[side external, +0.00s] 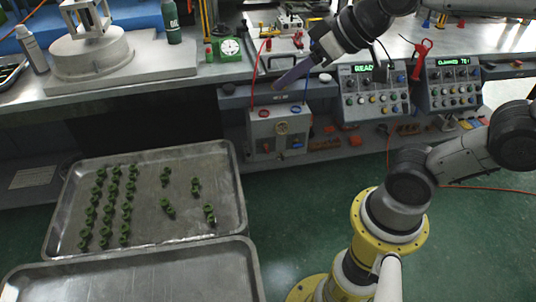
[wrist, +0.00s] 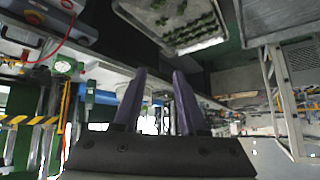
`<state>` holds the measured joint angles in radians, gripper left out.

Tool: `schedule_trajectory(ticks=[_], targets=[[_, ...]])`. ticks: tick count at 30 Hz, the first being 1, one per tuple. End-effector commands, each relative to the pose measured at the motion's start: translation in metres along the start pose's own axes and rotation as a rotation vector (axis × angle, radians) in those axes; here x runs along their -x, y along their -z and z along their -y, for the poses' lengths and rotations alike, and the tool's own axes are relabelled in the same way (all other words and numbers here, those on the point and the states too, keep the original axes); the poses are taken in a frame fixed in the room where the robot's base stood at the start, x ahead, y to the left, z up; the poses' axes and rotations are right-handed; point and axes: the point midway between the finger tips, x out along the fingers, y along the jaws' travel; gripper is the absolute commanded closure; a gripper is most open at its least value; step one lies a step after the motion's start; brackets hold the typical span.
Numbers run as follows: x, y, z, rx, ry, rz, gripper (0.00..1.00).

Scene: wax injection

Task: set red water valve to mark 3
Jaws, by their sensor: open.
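A pale box (side external: 280,133) with a round dial stands below the bench edge in the side external view. A red knob (side external: 264,113) is at its upper left, and a blue knob (side external: 296,110) is at its upper right. I cannot read any marks around the red knob. My gripper (side external: 276,89), with purple fingers, is above the box, apart from the red knob. In the wrist view, the fingers of my gripper (wrist: 159,76) are spread, with nothing held between them.
Red and blue hoses rise from the box. A control panel (side external: 373,95) stands right of it. A metal tray (side external: 215,215) with several green pieces lies lower left. A green-framed gauge (side external: 230,48) stands on the bench behind.

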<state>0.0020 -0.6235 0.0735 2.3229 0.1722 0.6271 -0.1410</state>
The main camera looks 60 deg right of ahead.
Motion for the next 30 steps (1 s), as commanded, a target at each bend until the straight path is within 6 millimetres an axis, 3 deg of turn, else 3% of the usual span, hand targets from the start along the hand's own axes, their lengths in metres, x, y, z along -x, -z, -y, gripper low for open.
schedule_trajectory(ticks=[8, 15, 21, 30], targets=[[-0.056, 0.071, -0.019, -0.049, -0.05, -0.278, 0.59], [-0.089, 0.109, -0.075, -0.097, -0.27, -0.5, 0.59], [-0.096, 0.111, -0.131, -0.102, -0.54, -0.614, 0.59], [-0.083, 0.091, -0.186, -0.051, -0.898, -0.669, 0.59]])
